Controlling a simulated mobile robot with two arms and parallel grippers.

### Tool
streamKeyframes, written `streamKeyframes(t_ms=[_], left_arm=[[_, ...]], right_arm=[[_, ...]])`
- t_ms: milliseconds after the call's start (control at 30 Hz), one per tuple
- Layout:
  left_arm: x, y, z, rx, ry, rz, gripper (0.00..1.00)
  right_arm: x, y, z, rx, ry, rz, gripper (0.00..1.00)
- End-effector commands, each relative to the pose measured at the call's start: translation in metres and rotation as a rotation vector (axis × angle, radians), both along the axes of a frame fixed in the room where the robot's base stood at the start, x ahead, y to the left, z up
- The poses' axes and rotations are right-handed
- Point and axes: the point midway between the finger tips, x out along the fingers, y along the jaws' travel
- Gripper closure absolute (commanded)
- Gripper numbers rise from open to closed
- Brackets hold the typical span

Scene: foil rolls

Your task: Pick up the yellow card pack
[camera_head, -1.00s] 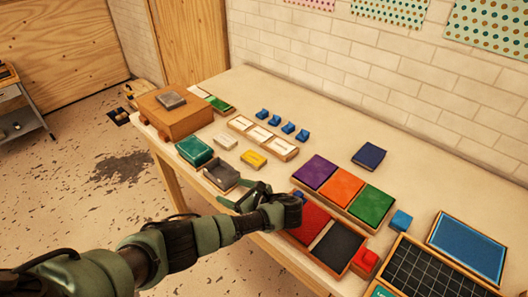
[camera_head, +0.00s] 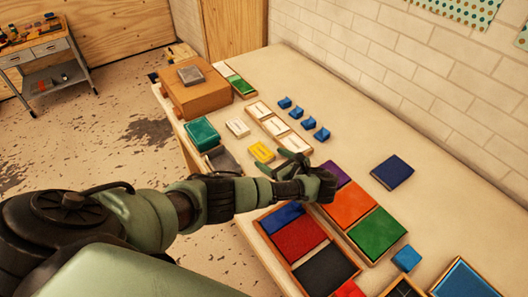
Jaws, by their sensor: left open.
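The yellow card pack (camera_head: 262,152) lies flat on the table, left of the white-card tray. My left gripper (camera_head: 272,163) is open, with its fingers pointing left, close to the pack's right and near side. The jaws look empty. I cannot tell whether a fingertip touches the pack or hangs above it. My right gripper is not in view.
A white pack (camera_head: 238,128), a teal box (camera_head: 202,134) and a grey box (camera_head: 222,160) lie left of the yellow pack. A wooden tray (camera_head: 250,112) holds white cards behind it. Colour pads (camera_head: 350,202) lie to the right.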

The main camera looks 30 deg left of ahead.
Motion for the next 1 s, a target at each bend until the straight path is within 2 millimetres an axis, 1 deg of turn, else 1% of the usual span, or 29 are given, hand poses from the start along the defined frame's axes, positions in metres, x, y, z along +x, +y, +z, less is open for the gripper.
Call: streamKeyframes(t_ms=[33, 133, 400, 500, 700, 733, 767, 800, 867, 900, 967, 1000], left_arm=[[0.002, 0.005, -0.001, 0.002, 0.000, 0.002, 0.24], [0.006, 0.014, -0.005, 0.003, 0.001, 0.001, 0.24], [0.017, 0.043, -0.021, 0.002, 0.001, 0.001, 0.24], [0.019, 0.048, -0.023, 0.001, 0.000, 0.000, 0.24], [0.019, 0.048, -0.024, 0.000, 0.000, 0.000, 0.24], [0.019, 0.048, -0.024, 0.000, 0.000, 0.000, 0.26], [0.019, 0.048, -0.024, 0.000, 0.000, 0.000, 0.35], [0.019, 0.048, -0.024, 0.000, 0.000, 0.000, 0.46], [0.019, 0.048, -0.024, -0.001, 0.000, 0.000, 0.63], [0.019, 0.048, -0.024, -0.001, 0.000, 0.000, 0.74], [0.019, 0.048, -0.024, -0.001, 0.000, 0.000, 0.90], [0.019, 0.048, -0.023, 0.000, 0.000, 0.000, 0.93]], right_arm=[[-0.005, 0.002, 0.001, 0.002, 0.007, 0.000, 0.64], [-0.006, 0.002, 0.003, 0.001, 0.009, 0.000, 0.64], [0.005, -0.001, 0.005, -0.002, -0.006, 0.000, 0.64], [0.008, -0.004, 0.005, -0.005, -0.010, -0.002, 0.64], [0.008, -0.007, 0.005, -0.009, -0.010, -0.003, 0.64], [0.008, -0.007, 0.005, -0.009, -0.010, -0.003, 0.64], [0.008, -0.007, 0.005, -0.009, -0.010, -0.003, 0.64], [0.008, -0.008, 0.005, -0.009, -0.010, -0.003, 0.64], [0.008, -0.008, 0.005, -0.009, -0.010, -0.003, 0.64], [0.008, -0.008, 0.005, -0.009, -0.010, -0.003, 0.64], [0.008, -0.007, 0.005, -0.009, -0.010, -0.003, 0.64], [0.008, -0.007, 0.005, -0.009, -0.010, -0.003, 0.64]])
